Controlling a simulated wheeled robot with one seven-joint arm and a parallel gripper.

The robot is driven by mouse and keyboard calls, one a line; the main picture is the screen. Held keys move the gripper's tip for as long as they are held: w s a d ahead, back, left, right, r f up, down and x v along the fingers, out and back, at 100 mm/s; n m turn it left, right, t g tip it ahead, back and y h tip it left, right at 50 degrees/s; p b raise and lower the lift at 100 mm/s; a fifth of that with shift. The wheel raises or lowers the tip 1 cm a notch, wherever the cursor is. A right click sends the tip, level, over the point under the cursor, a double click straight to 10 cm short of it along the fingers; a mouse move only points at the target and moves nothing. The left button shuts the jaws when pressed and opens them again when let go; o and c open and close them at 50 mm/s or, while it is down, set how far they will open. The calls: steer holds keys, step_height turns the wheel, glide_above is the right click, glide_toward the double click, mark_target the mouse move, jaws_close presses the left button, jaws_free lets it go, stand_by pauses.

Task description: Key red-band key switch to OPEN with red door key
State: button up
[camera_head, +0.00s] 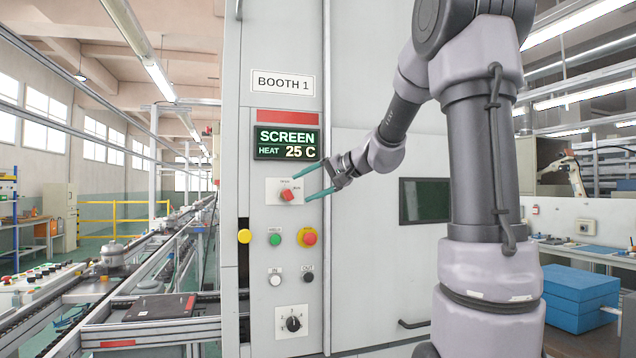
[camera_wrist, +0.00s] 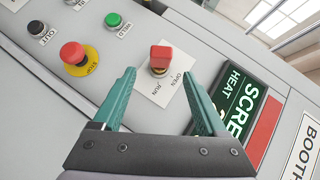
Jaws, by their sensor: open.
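The red key (camera_head: 287,195) sits in the key switch on its white plate (camera_head: 273,190) on the panel of BOOTH 1, below the screen. In the wrist view the red key (camera_wrist: 160,58) stands out from the plate (camera_wrist: 171,87), which is marked OPEN and RUN. My gripper (camera_head: 316,180) has green fingers and is open in front of the panel. In the wrist view my gripper (camera_wrist: 163,85) has its fingers spread, with the key ahead between and just beyond the tips. I see no contact. A red band (camera_head: 287,117) lies above the screen.
The screen (camera_head: 287,144) reads SCREEN HEAT 25 C. Below the switch are a green WELD button (camera_head: 275,239), a red STOP button (camera_head: 308,237) on yellow, IN and OUT buttons, and a black rotary knob (camera_head: 293,323). A conveyor (camera_head: 150,255) runs at left.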

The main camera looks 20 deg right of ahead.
mark_target(290, 194)
steer(key=x, duration=0.6)
steer(key=shift+w+a, duration=0.15)
jaws_close()
steer(key=c, duration=0.9)
jaws_free()
steer(key=shift+c, duration=0.2)
jaws_close()
steer(key=shift+f, duration=0.1)
